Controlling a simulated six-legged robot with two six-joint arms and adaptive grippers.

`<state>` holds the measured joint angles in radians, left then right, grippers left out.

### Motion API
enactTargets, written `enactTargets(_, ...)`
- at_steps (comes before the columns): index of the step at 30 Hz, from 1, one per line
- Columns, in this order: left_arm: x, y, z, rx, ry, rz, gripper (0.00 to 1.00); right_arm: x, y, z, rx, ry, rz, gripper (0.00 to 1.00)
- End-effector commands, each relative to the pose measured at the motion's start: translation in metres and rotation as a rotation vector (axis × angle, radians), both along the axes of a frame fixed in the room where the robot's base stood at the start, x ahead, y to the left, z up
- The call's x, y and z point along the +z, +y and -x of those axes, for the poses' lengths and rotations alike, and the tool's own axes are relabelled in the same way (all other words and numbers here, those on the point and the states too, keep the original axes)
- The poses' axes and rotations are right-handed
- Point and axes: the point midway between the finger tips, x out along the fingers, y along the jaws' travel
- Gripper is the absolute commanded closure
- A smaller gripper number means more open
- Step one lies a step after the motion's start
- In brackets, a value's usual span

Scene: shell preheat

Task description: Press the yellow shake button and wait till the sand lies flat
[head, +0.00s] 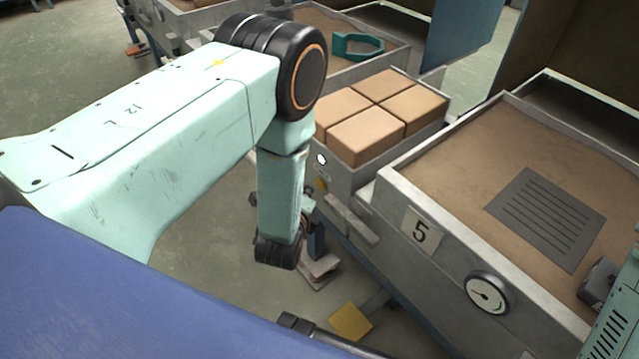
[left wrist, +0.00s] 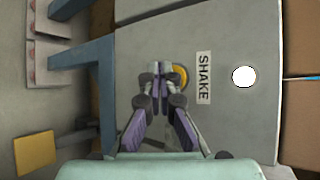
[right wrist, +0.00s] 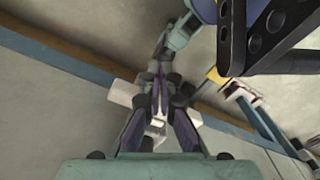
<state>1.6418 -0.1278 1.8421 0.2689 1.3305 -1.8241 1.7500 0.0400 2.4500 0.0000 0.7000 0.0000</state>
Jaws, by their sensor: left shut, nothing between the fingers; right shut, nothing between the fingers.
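The yellow shake button (left wrist: 180,77) sits on a grey panel beside a SHAKE label (left wrist: 203,77). It also shows in the head view (head: 321,184), on the front of the grey station below the brown blocks. My left gripper (left wrist: 160,68) is shut and empty, its tips in front of the panel, just left of the button and partly over its edge in the left wrist view. I cannot tell whether they touch. Brown sand (head: 465,160) in the box marked 5 looks mostly even. My right gripper (right wrist: 158,75) is shut and empty above the floor.
A white round lamp (left wrist: 243,76) is beside the label. Brown blocks (head: 380,115) stand on the station. A dark slotted plate (head: 545,218) lies on the sand. A dial (head: 487,295) is on the box's front.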

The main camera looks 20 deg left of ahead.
Motion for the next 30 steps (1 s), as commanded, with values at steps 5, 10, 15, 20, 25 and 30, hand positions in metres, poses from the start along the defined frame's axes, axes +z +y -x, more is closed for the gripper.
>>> enactTargets(5,0.0,0.002,0.003,0.001,0.002,0.0,1.0,0.001,0.0,0.0,0.0,0.0,0.0,1.0)
enactTargets(10,0.0,0.009,0.016,0.002,0.004,0.0,1.0,0.005,0.0,0.0,0.0,0.0,0.0,1.0)
enactTargets(15,0.0,0.017,0.028,0.001,0.003,0.0,1.0,0.009,0.0,0.0,0.0,0.0,0.0,1.0)
enactTargets(20,0.0,0.023,0.039,0.001,0.003,0.0,1.0,0.013,0.0,0.0,0.0,0.0,0.0,1.0)
enactTargets(25,0.0,0.025,0.043,0.0,0.001,0.0,1.0,0.013,0.0,0.0,0.0,0.0,0.0,1.0)
enactTargets(30,0.0,0.025,0.043,0.0,0.001,0.0,1.0,0.013,0.0,0.0,0.0,0.0,0.0,1.0)
